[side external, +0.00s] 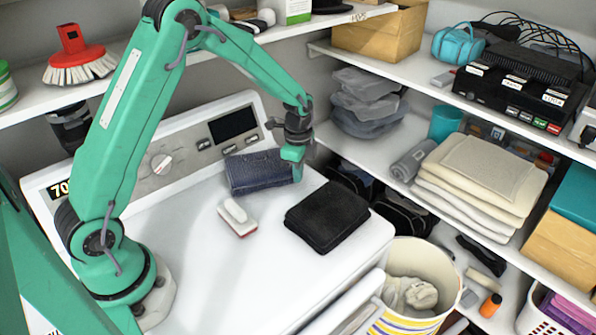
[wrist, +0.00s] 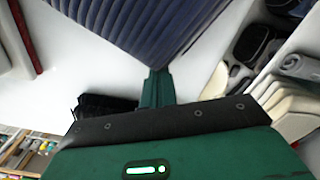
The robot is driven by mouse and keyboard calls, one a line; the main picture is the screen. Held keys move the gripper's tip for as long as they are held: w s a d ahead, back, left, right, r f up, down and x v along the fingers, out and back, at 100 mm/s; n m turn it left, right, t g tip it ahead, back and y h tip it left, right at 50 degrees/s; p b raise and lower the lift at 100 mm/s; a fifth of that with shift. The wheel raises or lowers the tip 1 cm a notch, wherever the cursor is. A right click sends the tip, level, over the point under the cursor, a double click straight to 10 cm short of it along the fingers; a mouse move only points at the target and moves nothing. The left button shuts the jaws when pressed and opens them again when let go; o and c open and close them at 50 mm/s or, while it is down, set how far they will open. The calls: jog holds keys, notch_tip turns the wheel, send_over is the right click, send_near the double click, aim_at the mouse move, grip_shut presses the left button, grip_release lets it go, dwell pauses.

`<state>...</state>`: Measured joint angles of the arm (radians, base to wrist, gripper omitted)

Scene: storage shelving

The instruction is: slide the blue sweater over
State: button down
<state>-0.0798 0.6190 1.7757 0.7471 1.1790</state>
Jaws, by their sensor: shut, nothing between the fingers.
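The blue sweater (side external: 258,172) is a folded dark-blue ribbed bundle. It lies on the white machine top near the control panel, and the same ribbed fabric (wrist: 150,28) fills the top middle of the wrist view. My gripper (side external: 295,168) is at the sweater's right end, pointing down. In the wrist view its green fingers (wrist: 157,86) are closed together with nothing between them, and their tips are at the fabric's near corner. I cannot tell for sure whether they touch it.
A folded black cloth (side external: 328,215) lies in front and right of the sweater. A white brush with a red base (side external: 238,218) lies in front. The machine's right edge drops toward a striped bin (side external: 405,322). Shelving with folded cream towels (side external: 470,205) stands right. The front left top is clear.

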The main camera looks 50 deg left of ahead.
notch_tip(320, 180, up, 10)
jog(key=shift+f, duration=0.15)
dwell(0.4)
jog(key=s+d+r+n+t, duration=0.25)
jog(key=s+r+n, duration=0.35)
jog(key=s+r, duration=0.45)
jog(key=s+d+r+n+t, duration=0.1)
jog(key=s+n, duration=0.5)
jog(key=s, duration=0.8)
jog(key=shift+s+d+r+n+t, duration=0.15)
jog(key=shift+r+n+t, duration=0.15)
jog(key=shift+r+t, duration=0.7)
